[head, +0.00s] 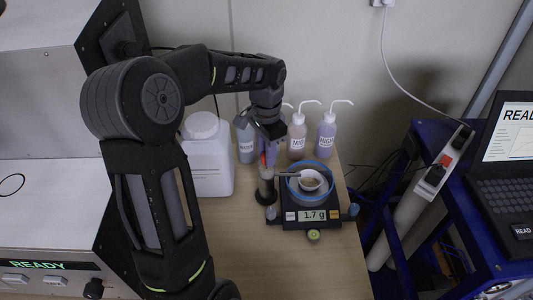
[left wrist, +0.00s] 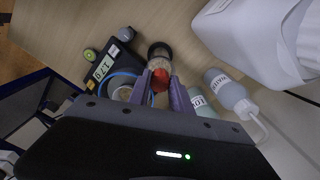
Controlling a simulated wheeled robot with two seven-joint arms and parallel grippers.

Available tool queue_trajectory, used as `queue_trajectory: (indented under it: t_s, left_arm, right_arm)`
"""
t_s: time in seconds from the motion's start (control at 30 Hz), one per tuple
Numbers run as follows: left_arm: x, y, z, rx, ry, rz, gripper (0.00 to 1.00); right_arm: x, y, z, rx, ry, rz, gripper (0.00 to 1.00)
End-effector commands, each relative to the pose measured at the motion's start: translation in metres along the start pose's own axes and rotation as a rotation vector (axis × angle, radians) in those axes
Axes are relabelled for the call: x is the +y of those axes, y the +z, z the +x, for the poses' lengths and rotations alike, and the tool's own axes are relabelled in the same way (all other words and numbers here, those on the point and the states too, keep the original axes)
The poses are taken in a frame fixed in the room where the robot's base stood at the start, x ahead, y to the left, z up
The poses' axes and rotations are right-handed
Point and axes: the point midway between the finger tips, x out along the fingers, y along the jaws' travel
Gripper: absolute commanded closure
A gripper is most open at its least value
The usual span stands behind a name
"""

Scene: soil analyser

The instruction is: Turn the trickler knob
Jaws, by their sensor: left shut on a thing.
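The trickler (head: 266,190) stands upright at the left side of the balance, with a thin tube reaching over a small white bowl (head: 311,180). Its red knob (left wrist: 160,84) is on top. My left gripper (left wrist: 160,76) is shut on the knob, a purple finger on each side. In the head view, my left gripper (head: 268,152) comes down from above and hides most of the knob. The balance display (head: 313,216) reads 1.7 g. My right gripper is not in view.
A white jug (head: 207,160) stands close to the left of the trickler. Several wash bottles, including a purple one (head: 326,137), stand behind the balance. A blue cart (head: 400,165) with a laptop (head: 505,160) is at the right. The front of the wooden table (head: 290,265) is clear.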

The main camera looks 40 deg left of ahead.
Motion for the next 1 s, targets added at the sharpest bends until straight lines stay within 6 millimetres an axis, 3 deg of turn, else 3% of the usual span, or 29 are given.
queue_trajectory:
  t_s: [0.53, 0.57, 0.83, 1.0]
  left_arm:
    - [-0.0003, -0.0004, -0.0007, 0.002, -0.001, -0.046, 1.0]
    - [-0.0003, -0.0004, -0.0007, 0.002, -0.001, -0.046, 0.74]
    - [-0.0002, -0.0002, -0.0004, 0.001, -0.001, -0.045, 0.53]
    - [-0.0001, -0.0001, -0.0002, 0.0, 0.0, -0.045, 0.53]
  right_arm:
    - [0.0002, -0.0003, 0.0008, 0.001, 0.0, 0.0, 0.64]
    - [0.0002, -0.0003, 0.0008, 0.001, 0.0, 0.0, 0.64]
    - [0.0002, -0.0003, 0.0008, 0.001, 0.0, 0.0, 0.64]
    - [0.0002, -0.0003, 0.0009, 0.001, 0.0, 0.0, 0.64]
